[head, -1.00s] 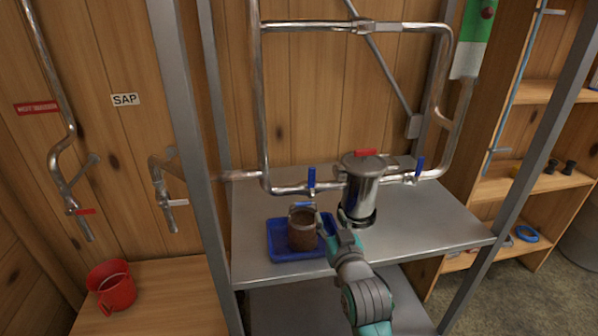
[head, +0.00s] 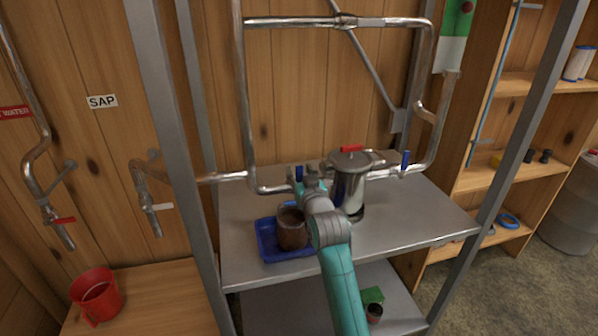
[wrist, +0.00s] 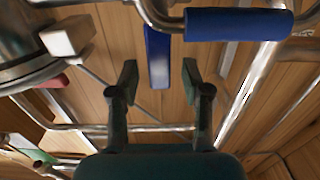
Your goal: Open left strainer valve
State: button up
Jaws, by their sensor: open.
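The left strainer valve has a blue upright lever (head: 299,174) on the lower pipe, left of the steel strainer pot (head: 349,190). My gripper (head: 311,178) is close to this lever in the head view and hides part of the valve. In the wrist view, which is upside down, my gripper (wrist: 159,78) is open, with two dark fingers apart. The blue lever (wrist: 158,55) shows in the gap between the fingers, with space on both sides. I cannot tell its depth between them. The strainer (wrist: 30,45) shows at the left there.
A brown bucket (head: 291,231) stands in a blue tray (head: 268,243) below my arm. A blue grip (wrist: 238,24) crosses the wrist view's upper right. Another blue lever (head: 405,161) is right of the strainer. Shelf posts (head: 170,150) stand on both sides. The shelf's right part is clear.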

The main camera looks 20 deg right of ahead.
jog(key=shift+w, duration=0.6)
grip_shut()
